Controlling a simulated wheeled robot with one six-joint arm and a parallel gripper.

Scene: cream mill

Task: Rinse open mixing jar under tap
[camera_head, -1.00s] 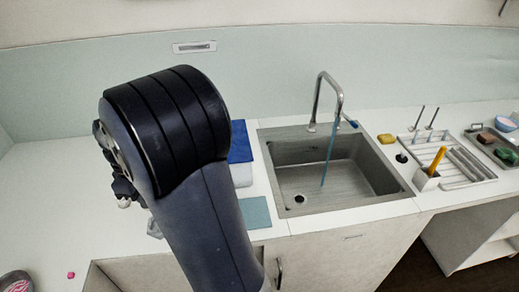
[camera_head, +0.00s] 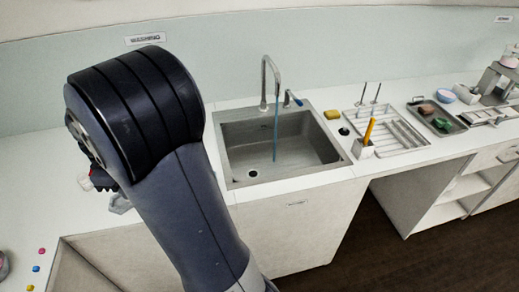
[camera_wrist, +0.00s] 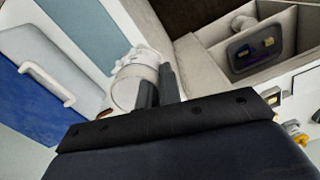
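A whitish, round-mouthed jar (camera_wrist: 128,86), seemingly the mixing jar, is at my gripper (camera_wrist: 158,88) in the wrist view. The two dark fingers are close together at the jar's side and appear shut on it; their contact is partly hidden. In the head view my arm hides most of the gripper, and only a small greyish piece (camera_head: 120,203) shows below it. The tap (camera_head: 268,80) arches over the grey sink (camera_head: 232,180), right of my arm. A thin blue water stream (camera_head: 276,138) falls from it into the basin.
Right of the sink are a yellow sponge (camera_head: 331,115), a brush holder (camera_head: 362,150), a drying rack (camera_head: 385,143) and a dark tray (camera_head: 432,125).

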